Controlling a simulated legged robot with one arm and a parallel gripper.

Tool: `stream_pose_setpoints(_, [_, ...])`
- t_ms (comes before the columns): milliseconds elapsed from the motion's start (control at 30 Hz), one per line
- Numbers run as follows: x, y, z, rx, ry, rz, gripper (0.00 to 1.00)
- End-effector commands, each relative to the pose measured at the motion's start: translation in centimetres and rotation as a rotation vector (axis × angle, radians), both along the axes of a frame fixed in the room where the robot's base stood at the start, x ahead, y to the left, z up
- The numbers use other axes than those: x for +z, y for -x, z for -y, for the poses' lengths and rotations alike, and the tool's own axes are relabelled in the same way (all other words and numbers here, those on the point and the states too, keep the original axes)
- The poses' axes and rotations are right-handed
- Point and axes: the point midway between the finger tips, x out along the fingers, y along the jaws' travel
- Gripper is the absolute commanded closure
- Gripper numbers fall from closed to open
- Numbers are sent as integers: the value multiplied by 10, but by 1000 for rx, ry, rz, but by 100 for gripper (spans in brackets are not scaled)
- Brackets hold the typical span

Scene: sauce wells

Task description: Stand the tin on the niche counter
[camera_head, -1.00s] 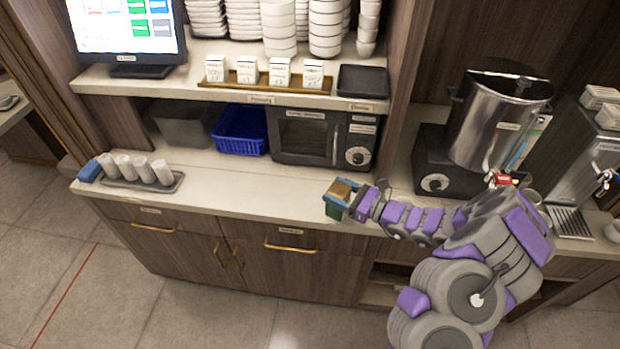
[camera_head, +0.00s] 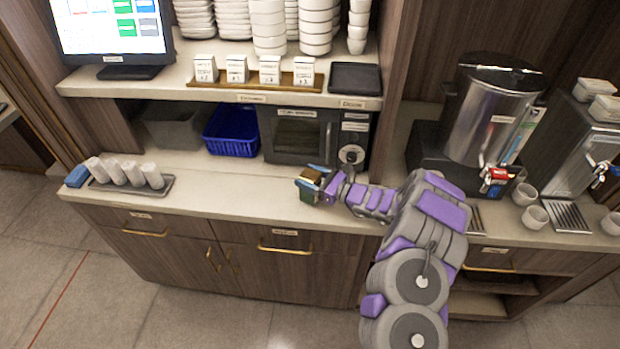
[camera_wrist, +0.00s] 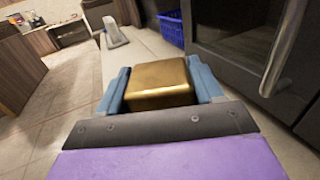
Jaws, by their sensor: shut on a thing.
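The tin has a gold top (camera_wrist: 158,82) in the wrist view and a dark green side (camera_head: 307,194) in the head view. My gripper (camera_head: 312,180) is shut on it, with blue fingers on both sides of the gold top in the wrist view. The tin is over the front part of the niche counter (camera_head: 228,186), in front of the microwave. It looks roughly upright. I cannot tell whether its base touches the counter. The fingers hide part of its sides.
A black microwave (camera_head: 297,137) and a blue basket (camera_head: 232,131) stand at the back of the niche. A grey tray (camera_head: 135,187) with rolled white towels and a blue block (camera_head: 77,176) are at the left. The counter between tray and gripper is clear. A steel urn (camera_head: 490,110) stands right.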

Motion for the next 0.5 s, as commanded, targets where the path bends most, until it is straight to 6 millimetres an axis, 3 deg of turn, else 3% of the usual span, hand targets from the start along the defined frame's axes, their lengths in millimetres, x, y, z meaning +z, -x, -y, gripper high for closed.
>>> stream_pose_setpoints(100, [1, 1, -2, 2, 2, -1, 70])
stream_pose_setpoints(133, [1, 1, -2, 2, 2, -1, 33])
stream_pose_setpoints(400, [1, 0, 4, 0, -3, -1, 8])
stream_pose_setpoints(500, [2, 0, 4, 0, -4, -1, 8])
